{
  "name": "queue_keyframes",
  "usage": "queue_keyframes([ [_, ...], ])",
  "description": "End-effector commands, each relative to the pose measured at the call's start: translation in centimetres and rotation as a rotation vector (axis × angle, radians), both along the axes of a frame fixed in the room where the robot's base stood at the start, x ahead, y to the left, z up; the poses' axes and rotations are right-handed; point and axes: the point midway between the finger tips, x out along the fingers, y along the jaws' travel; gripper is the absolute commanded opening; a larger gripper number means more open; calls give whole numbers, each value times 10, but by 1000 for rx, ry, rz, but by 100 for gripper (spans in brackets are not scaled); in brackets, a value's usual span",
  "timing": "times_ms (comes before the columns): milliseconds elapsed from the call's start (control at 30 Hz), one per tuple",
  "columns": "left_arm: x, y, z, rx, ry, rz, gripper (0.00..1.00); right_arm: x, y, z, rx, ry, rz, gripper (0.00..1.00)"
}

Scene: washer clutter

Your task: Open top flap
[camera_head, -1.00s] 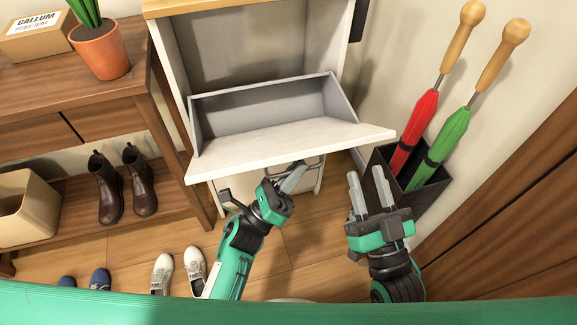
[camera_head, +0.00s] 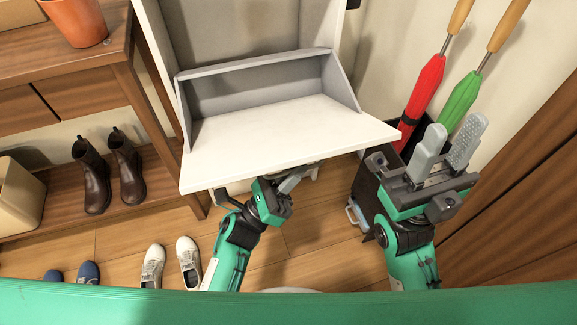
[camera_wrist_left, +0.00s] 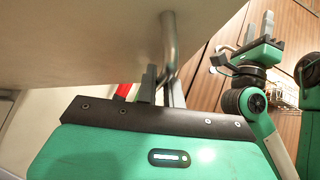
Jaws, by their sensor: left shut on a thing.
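The top flap (camera_head: 280,135) is a white panel hinged out of a cabinet, tilted far down and forward, with its grey inner compartment showing. In the left wrist view the underside of the flap (camera_wrist_left: 80,45) fills the upper left. A curved metal handle (camera_wrist_left: 170,42) hangs from it. My left gripper (camera_head: 294,178) is under the flap's front edge; in the left wrist view its fingers (camera_wrist_left: 161,88) are shut on the handle. The flap hides the handle in the head view. My right gripper (camera_head: 447,142) is empty, its fingers apart, right of the flap.
A dark umbrella stand (camera_head: 368,188) with a red umbrella (camera_head: 424,90) and a green umbrella (camera_head: 461,97) stands at the right, close to my right gripper. A wooden shelf (camera_head: 95,102) with brown boots (camera_head: 92,175) is at the left. White shoes (camera_head: 188,262) lie on the floor.

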Motion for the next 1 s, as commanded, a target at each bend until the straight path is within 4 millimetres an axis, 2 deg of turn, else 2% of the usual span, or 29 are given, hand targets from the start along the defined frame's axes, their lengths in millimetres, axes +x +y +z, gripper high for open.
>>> queue_keyframes([
  [300, -4, 0, -11, 8, -35, -1, 0, -3, -2, 1, 7, -37, 1, 36],
  [967, -5, 0, -13, 11, -46, -1, 0, -4, -3, 6, 9, -56, 0, 36],
  [1000, -5, 0, -13, 11, -46, -1, 15, -4, -3, 5, 9, -55, 0, 36],
])
